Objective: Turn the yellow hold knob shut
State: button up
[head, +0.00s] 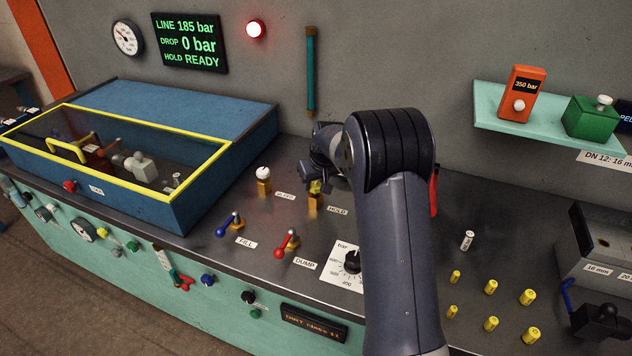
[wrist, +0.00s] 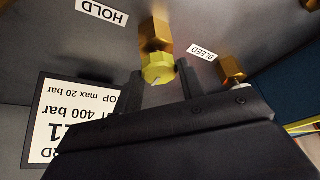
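The yellow hold knob (wrist: 158,69) sits on a brass fitting (wrist: 155,34) beside the HOLD label (wrist: 102,12). In the head view the knob (head: 316,187) is partly hidden by my gripper, above its brass post (head: 313,203). My gripper (wrist: 160,80) has one dark finger on each side of the knob, with the fingertips around its near part. A narrow gap seems to show on both sides, so the fingers look open around it and not clamped. My gripper (head: 320,172) comes from behind and above in the head view.
A white BLEED knob (head: 263,173) stands left of the hold knob. Blue FILL (head: 231,225) and red DUMP (head: 287,243) levers stand in front. A display (head: 190,42) reads LINE 185 bar, DROP 0 bar, HOLD READY. A red lamp (head: 256,29) glows. Yellow caps (head: 491,287) lie right.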

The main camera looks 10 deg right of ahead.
jog(key=c, duration=0.5)
jog(key=shift+m, duration=0.4)
jog(key=m+h+b, duration=0.1)
jog(key=m, duration=0.2)
jog(key=shift+a, duration=0.15)
jog(key=m+h+b, duration=0.2)
jog(key=m, duration=0.2)
jog(key=shift+a+f, duration=0.1)
jog(key=m, duration=0.2)
jog(key=m+g+h, duration=0.1)
jog(key=m, duration=0.2)
jog(key=shift+w+g+b, duration=0.15)
jog(key=shift+g+b, duration=0.15)
jog(key=m+g, duration=0.1)
jog(key=m, duration=0.1)
jog(key=m+h+p, duration=0.1)
jog(key=m, duration=0.2)
jog(key=shift+a+g, duration=0.1)
jog(key=shift+g, duration=0.3)
jog(key=shift+w, duration=0.1)
